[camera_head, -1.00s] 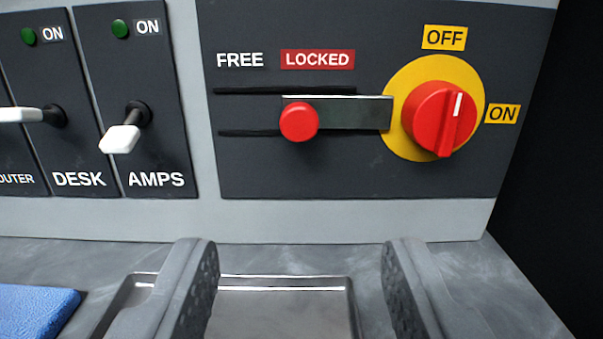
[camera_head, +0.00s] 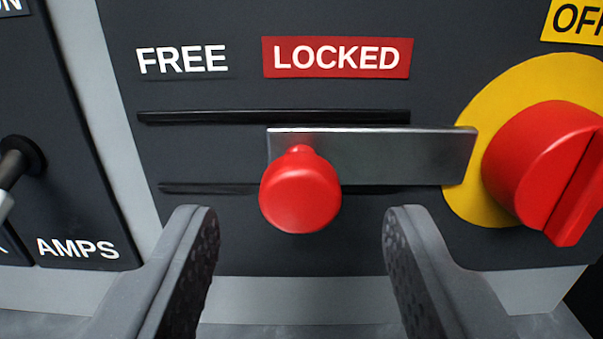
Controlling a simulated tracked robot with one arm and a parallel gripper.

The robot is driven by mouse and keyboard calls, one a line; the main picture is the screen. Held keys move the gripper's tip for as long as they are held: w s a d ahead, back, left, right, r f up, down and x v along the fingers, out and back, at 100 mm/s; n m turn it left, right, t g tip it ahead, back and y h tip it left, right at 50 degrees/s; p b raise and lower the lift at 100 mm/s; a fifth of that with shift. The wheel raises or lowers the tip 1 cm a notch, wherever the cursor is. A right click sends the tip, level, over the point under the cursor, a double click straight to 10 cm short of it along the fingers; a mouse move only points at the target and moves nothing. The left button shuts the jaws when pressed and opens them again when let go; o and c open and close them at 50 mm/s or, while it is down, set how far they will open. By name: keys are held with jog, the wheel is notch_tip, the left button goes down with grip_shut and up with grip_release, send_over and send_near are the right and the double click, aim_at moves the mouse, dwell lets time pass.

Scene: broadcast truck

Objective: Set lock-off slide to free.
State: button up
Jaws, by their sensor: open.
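The lock-off slide is a flat metal plate (camera_head: 410,155) with a round red knob (camera_head: 300,192) at its left end. It lies between two black horizontal rails. The knob is below the red LOCKED label (camera_head: 337,57), and the plate's right end reaches over the edge of the yellow disc. The FREE label (camera_head: 182,60) is to the left, above a bare stretch of the rails. My gripper (camera_head: 301,222) is open, one finger to each side of the knob and lower in the picture. Neither finger appears to touch it.
A red rotary switch (camera_head: 545,165) on a yellow disc (camera_head: 470,150) sits right of the slide, partly cut off. The AMPS toggle panel (camera_head: 70,200) is at the left edge. A grey counter shows along the bottom.

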jog(key=shift+w, duration=0.85)
